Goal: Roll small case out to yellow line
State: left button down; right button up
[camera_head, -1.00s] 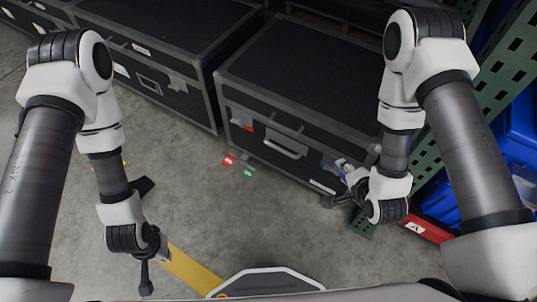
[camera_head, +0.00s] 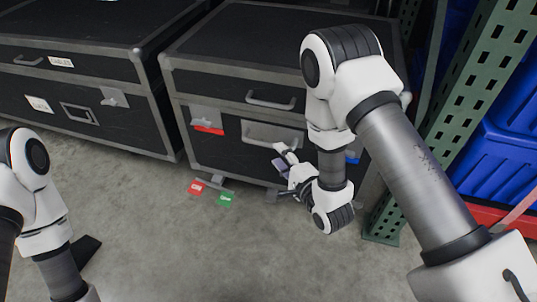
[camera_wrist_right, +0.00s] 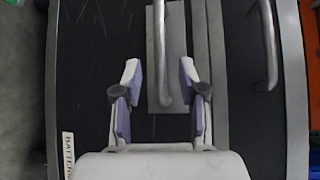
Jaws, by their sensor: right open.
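The small black case (camera_head: 225,155) with grey metal edges stands on the floor against the right end of a longer case. Its front has a recessed grey pull handle (camera_head: 272,134) and a thinner handle (camera_head: 270,101) above it. My right gripper (camera_head: 283,160) is open in front of the lower handle. In the right wrist view, the handle bar (camera_wrist_right: 160,50) runs between the open fingers of the right gripper (camera_wrist_right: 159,70), apart from both; I cannot tell its depth. My left gripper is out of view, with only its arm at the lower left. No yellow line shows now.
A longer black case (camera_head: 90,85) stands to the left. A green perforated rack post (camera_head: 470,95) and blue bins (camera_head: 510,150) stand close on the right. The grey floor in front is mostly clear.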

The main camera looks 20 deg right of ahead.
aim_at(270, 143)
jog(key=b+x, duration=0.2)
jog(key=x, duration=0.3)
jog(key=shift+f, duration=0.15)
jog(key=shift+w+a, duration=0.1)
jog(key=shift+w, duration=0.4)
grip_shut()
